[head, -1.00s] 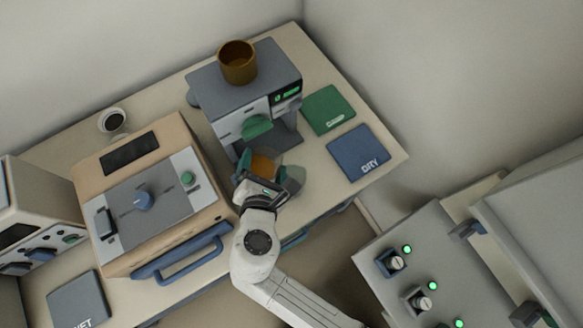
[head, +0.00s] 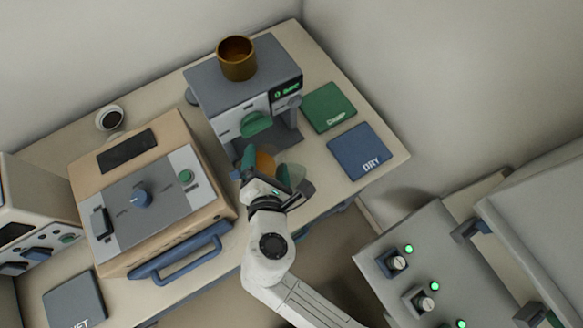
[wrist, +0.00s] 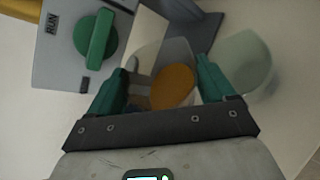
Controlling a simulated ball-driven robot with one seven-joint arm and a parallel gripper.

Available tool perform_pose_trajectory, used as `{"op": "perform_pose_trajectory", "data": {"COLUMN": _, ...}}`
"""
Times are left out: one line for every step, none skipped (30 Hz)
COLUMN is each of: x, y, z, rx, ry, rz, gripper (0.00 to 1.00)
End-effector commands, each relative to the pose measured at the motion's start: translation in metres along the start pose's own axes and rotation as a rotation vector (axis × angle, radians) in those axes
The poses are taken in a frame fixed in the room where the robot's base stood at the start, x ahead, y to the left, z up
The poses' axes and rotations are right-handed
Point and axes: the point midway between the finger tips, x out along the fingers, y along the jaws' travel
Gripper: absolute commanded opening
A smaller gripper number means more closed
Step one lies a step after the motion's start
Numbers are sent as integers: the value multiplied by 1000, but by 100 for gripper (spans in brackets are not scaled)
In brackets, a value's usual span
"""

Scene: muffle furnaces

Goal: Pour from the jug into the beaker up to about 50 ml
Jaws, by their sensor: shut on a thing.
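My gripper (wrist: 161,85) has green fingers and is shut on the jug (wrist: 178,48), a clear grey vessel with amber liquid in it. In the head view the gripper (head: 266,168) is in front of the machine with the green knob, and the amber (head: 265,161) shows between the fingers. The beaker (wrist: 245,65), a pale greenish clear vessel, is just right of the right finger, also in the head view (head: 296,174). I see no stream between them. The beaker's level and marks cannot be read, and the fingers partly hide the jug.
The grey machine (head: 235,85) stands close behind the gripper with a brown cup (head: 237,60) on top. A beige furnace (head: 140,190) with a blue handle is at left. Green (head: 328,107) and blue DRY (head: 360,150) mats lie at right. A control panel (head: 420,265) is at lower right.

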Motion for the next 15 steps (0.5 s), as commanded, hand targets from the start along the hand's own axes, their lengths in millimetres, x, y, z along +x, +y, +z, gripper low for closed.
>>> {"op": "perform_pose_trajectory", "data": {"x": 0, "y": 1, "z": 0, "rx": 0, "ry": -1, "rz": 1, "gripper": 0}}
{"op": "perform_pose_trajectory", "data": {"x": 0, "y": 1, "z": 0, "rx": 0, "ry": 0, "rz": 1, "gripper": 0}}
{"op": "perform_pose_trajectory", "data": {"x": 0, "y": 1, "z": 0, "rx": 0, "ry": 0, "rz": 1, "gripper": 0}}
{"op": "perform_pose_trajectory", "data": {"x": 0, "y": 1, "z": 0, "rx": 0, "ry": 0, "rz": 0, "gripper": 0}}
{"op": "perform_pose_trajectory", "data": {"x": 0, "y": 1, "z": 0, "rx": 0, "ry": 0, "rz": 0, "gripper": 0}}
{"op": "perform_pose_trajectory", "data": {"x": 0, "y": 0, "z": 0, "rx": 0, "ry": -1, "rz": 0, "gripper": 0}}
{"op": "perform_pose_trajectory", "data": {"x": 0, "y": 0, "z": 0, "rx": 1, "ry": 0, "rz": 1, "gripper": 0}}
{"op": "perform_pose_trajectory", "data": {"x": 0, "y": 0, "z": 0, "rx": 3, "ry": 0, "rz": 2, "gripper": 0}}
{"op": "perform_pose_trajectory", "data": {"x": 0, "y": 0, "z": 0, "rx": 10, "ry": 0, "rz": 6, "gripper": 0}}
{"op": "perform_pose_trajectory", "data": {"x": 0, "y": -1, "z": 0, "rx": 17, "ry": 0, "rz": 9, "gripper": 0}}
{"op": "perform_pose_trajectory", "data": {"x": 0, "y": -1, "z": 0, "rx": 27, "ry": 1, "rz": 14, "gripper": 0}}
{"op": "perform_pose_trajectory", "data": {"x": 0, "y": -2, "z": 1, "rx": 43, "ry": 2, "rz": 23, "gripper": 0}}
{"op": "perform_pose_trajectory", "data": {"x": 0, "y": -2, "z": 1, "rx": 53, "ry": 3, "rz": 30, "gripper": 0}}
{"op": "perform_pose_trajectory", "data": {"x": -1, "y": -2, "z": 1, "rx": 65, "ry": 4, "rz": 36, "gripper": 0}}
{"op": "perform_pose_trajectory", "data": {"x": -1, "y": -2, "z": 2, "rx": 80, "ry": 5, "rz": 44, "gripper": 0}}
